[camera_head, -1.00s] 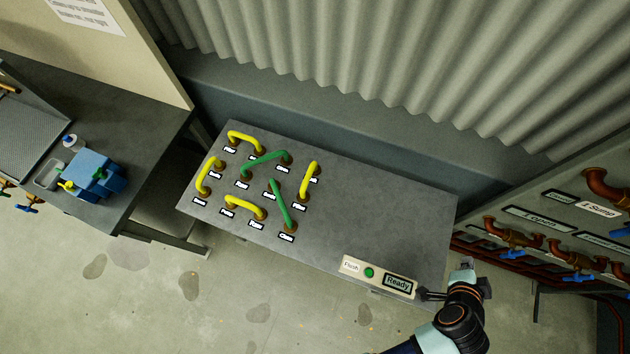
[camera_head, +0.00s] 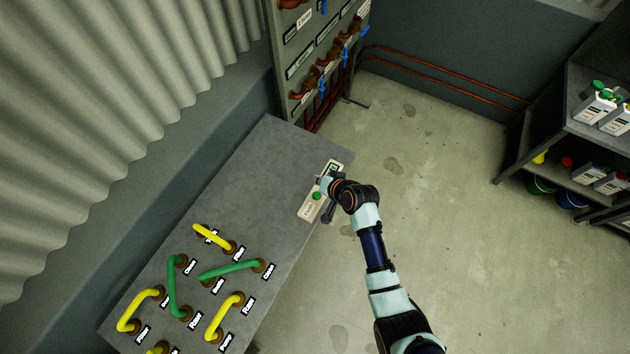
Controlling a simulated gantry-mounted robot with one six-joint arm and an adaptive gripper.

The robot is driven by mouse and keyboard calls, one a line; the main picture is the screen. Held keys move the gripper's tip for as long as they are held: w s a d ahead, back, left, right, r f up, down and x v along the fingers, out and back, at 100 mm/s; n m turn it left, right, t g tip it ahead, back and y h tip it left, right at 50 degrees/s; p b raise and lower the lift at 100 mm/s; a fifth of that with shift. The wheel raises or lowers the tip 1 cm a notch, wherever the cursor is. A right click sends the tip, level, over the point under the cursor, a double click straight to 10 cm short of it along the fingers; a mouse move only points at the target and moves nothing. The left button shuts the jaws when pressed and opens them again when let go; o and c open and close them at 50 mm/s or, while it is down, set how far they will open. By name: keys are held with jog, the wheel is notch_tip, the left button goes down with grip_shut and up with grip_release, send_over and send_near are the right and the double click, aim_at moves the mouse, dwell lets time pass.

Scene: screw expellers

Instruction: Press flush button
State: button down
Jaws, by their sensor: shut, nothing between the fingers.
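The green flush button (camera_head: 317,196) sits on a pale control panel (camera_head: 305,213) at the right edge of the grey table, beside the "Flush" label. The panel's display (camera_head: 334,166) is partly hidden by my wrist; its text cannot be read now. My gripper (camera_head: 326,217) is shut and empty. Its dark fingers show just right of the button, by the panel's outer edge. They look apart from the button, but their height above the panel cannot be told.
Yellow and green hoses (camera_head: 231,270) join labelled ports on the table's (camera_head: 240,165) near half; its far half is clear. A pipe rack (camera_head: 305,70) with blue valves stands behind. Shelves (camera_head: 545,150) with bottles stand at right. Open floor lies between.

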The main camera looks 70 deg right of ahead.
aim_at(318, 197)
notch_tip(318, 197, down, 8)
jog(key=b, duration=0.7)
jog(key=shift+a+b, duration=0.1)
jog(key=shift+b, duration=0.2)
jog(key=shift+f, duration=0.35)
dwell(0.4)
jog(key=shift+f+b, duration=0.35)
jog(key=shift+f, duration=0.1)
jog(key=shift+f+b, duration=0.3)
jog(key=shift+f, duration=0.15)
dwell(0.5)
dwell(0.3)
jog(key=shift+r+p, duration=0.9)
